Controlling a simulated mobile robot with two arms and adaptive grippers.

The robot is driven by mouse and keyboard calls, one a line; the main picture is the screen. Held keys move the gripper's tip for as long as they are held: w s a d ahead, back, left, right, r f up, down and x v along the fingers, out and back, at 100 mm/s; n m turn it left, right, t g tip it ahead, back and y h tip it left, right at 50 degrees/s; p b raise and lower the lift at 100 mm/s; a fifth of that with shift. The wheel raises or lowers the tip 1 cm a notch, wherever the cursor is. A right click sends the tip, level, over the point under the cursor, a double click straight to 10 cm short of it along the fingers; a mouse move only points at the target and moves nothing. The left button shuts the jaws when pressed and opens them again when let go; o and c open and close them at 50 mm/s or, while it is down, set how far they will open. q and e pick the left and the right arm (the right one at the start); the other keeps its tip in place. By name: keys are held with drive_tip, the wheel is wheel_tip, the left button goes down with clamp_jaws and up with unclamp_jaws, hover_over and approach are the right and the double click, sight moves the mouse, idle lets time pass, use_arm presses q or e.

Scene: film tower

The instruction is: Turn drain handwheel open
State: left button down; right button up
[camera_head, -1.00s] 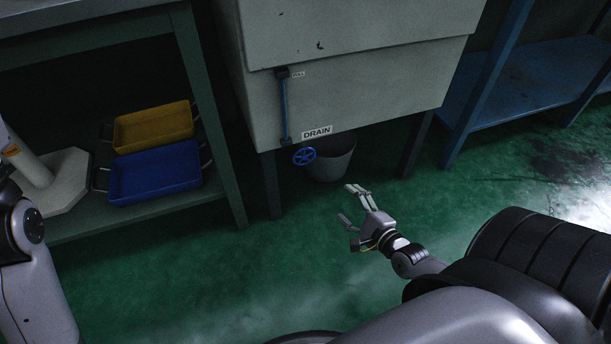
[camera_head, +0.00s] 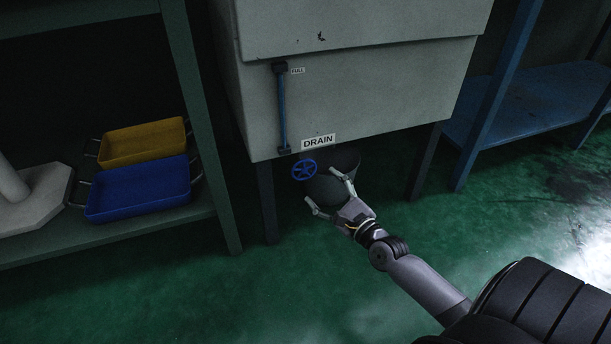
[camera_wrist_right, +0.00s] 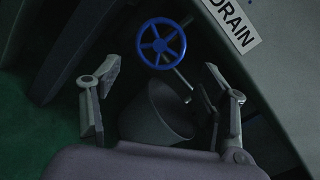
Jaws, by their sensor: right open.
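The blue drain handwheel (camera_head: 304,170) sticks out below the grey tank, under a white DRAIN label (camera_head: 318,141). In the right wrist view the handwheel (camera_wrist_right: 161,44) is spoked and sits beyond the fingertips, near the top middle, with a thin stem behind it. My right gripper (camera_head: 328,190) is open and empty, just below and to the right of the handwheel in the head view, and apart from it. In the right wrist view its fingers (camera_wrist_right: 170,85) are spread wide to either side. My left gripper is not in view.
Tank legs stand on both sides. A left shelf holds a yellow tray (camera_head: 143,143) and a blue tray (camera_head: 138,190). A blue shelf (camera_head: 530,100) stands right.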

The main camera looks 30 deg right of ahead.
sight(306, 172)
drive_tip(key=w+b, duration=0.2)
drive_tip(key=w, duration=0.5)
drive_tip(key=shift+w+f+b, duration=0.15)
drive_tip(key=shift+w+b, duration=0.1)
drive_tip(key=shift+b, duration=0.15)
drive_tip(key=shift+w, duration=0.7)
